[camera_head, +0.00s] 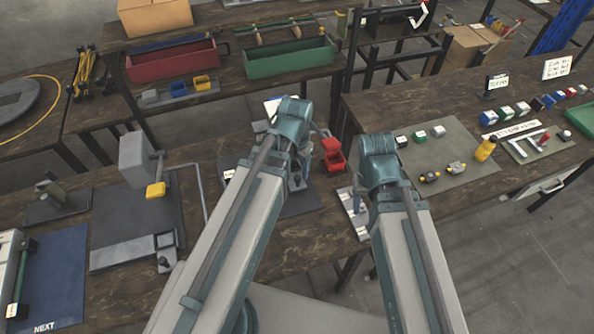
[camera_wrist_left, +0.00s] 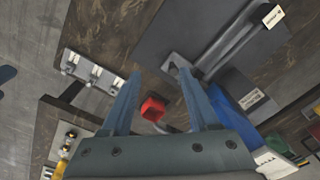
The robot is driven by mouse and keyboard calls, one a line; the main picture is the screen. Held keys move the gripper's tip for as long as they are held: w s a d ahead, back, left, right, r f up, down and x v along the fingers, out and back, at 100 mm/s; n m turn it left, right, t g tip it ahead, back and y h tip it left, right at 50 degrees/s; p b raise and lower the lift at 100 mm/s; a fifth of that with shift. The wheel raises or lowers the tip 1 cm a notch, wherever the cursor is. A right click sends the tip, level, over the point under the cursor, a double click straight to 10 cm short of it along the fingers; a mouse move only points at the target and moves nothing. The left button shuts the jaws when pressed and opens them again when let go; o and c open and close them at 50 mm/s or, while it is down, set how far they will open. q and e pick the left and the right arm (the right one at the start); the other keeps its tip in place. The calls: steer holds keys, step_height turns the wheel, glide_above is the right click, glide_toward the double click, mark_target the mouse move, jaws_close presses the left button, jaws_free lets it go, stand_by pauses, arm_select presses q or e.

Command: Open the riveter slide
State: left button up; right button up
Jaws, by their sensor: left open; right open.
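A dark plate (camera_wrist_left: 160,38) lies on the bench below my left gripper; it also shows in the head view (camera_head: 305,203). A long grey bar (camera_wrist_left: 228,42) with a bracket at its near end lies on it in the left wrist view.
A plate with clamps (camera_head: 352,214) lies between the arms near the bench edge. A grey press with a yellow pad (camera_head: 155,190) stands at left. A blue mat (camera_head: 55,275) is farther left. Small blocks and a yellow bottle (camera_head: 486,149) are on the right bench.

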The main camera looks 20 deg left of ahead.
mark_target(298, 177)
arm_select(q)
steer(key=w+a+m, duration=0.1)
steer(key=w+m, duration=0.6)
steer(key=m, duration=0.1)
steer(key=shift+a+r, duration=0.15)
arm_select(e)
steer(key=shift+r, duration=0.2)
steer(key=shift+f, duration=0.15)
arm_select(q)
step_height(298, 177, down, 14)
steer(key=b, duration=1.3)
steer(key=shift+b, duration=0.35)
arm_select(e)
step_height(298, 177, down, 14)
steer(key=shift+r, duration=0.2)
arm_select(q)
steer(key=shift+r, duration=0.1)
jaws_close()
